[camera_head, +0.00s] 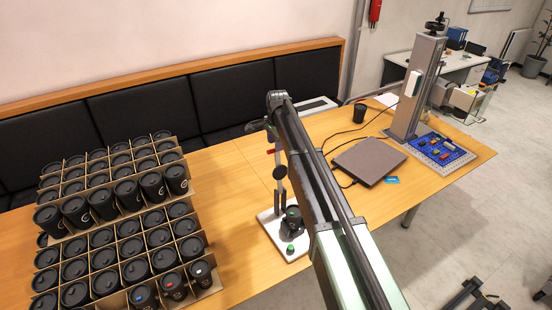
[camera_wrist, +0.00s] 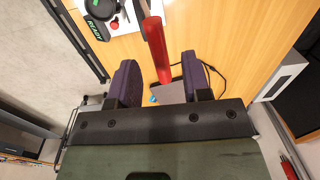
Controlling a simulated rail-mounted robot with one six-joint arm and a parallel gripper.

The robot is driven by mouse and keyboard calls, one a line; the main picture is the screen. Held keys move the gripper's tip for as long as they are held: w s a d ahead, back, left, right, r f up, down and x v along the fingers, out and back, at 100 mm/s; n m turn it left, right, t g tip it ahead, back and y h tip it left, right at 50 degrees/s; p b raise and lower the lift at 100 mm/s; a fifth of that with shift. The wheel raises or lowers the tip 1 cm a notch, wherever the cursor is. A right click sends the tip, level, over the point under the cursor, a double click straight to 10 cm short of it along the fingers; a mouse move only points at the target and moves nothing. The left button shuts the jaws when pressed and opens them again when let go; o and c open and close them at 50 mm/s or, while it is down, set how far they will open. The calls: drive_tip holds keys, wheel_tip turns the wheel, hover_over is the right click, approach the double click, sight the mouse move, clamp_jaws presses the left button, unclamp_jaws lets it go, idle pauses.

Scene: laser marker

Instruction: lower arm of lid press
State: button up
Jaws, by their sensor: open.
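The lid press stands on the table with a white base plate (camera_head: 272,235) and an upright post, partly hidden behind my arm. A dark lidded cup (camera_head: 292,222) sits on its base. The press arm's red handle (camera_head: 271,151) sticks out near the top. In the wrist view the red handle (camera_wrist: 157,48) runs down from the top edge, its end in the gap between my fingers. My gripper (camera_wrist: 161,75) is open, one dark finger on each side of the handle, with room on both sides. In the head view my arm mostly hides the gripper.
Cardboard trays (camera_head: 130,255) of lidded black cups fill the table's left side. A closed grey laptop-like slab (camera_head: 368,161), a single black cup (camera_head: 359,112) and the laser marker column (camera_head: 415,88) stand to the right.

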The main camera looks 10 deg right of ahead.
wheel_tip(320, 180, down, 2)
drive_tip(key=shift+f+b, duration=0.25)
drive_tip(key=shift+b, duration=0.25)
drive_tip(key=shift+r, duration=0.1)
drive_tip(key=shift+r, duration=0.1)
drive_tip(key=shift+c, duration=0.2)
clamp_jaws()
